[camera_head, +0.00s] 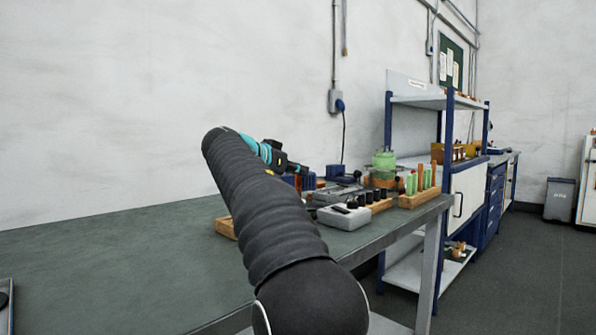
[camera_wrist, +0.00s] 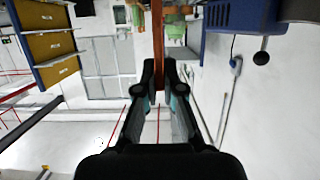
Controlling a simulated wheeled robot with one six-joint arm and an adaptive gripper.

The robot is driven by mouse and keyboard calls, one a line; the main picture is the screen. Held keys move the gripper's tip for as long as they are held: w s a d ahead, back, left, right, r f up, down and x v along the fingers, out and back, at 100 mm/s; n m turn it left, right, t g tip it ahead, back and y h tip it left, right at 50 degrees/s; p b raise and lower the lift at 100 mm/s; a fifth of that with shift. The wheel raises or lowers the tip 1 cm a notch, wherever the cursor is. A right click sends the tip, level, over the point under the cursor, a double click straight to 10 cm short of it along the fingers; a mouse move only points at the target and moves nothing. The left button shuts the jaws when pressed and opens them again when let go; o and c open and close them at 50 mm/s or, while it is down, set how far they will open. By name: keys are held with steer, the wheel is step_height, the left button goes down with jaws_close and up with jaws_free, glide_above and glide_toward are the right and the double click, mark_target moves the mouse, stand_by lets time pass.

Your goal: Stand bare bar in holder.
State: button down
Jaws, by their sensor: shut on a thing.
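My gripper (camera_wrist: 159,78) is shut on a copper-brown bar (camera_wrist: 158,38), which runs from between the fingertips to the top edge of the wrist view. The bar's far end is out of that view. Which slot is free cannot be told.
A grey box (camera_head: 342,216) and a wooden strip with black knobs (camera_head: 376,205) sit left of the holder. A green-topped round stand (camera_head: 384,162) is behind. Another wooden block (camera_head: 226,228) is partly behind my arm.

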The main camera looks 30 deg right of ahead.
steer(key=shift+f+b, duration=1.1)
steer(key=shift+f, duration=0.05)
stand_by(0.3)
steer(key=c, duration=1.2)
jaws_free()
steer(key=shift+a, duration=0.1)
steer(key=v, duration=1.2)
steer(key=shift+r, duration=0.1)
steer(key=o, duration=0.3)
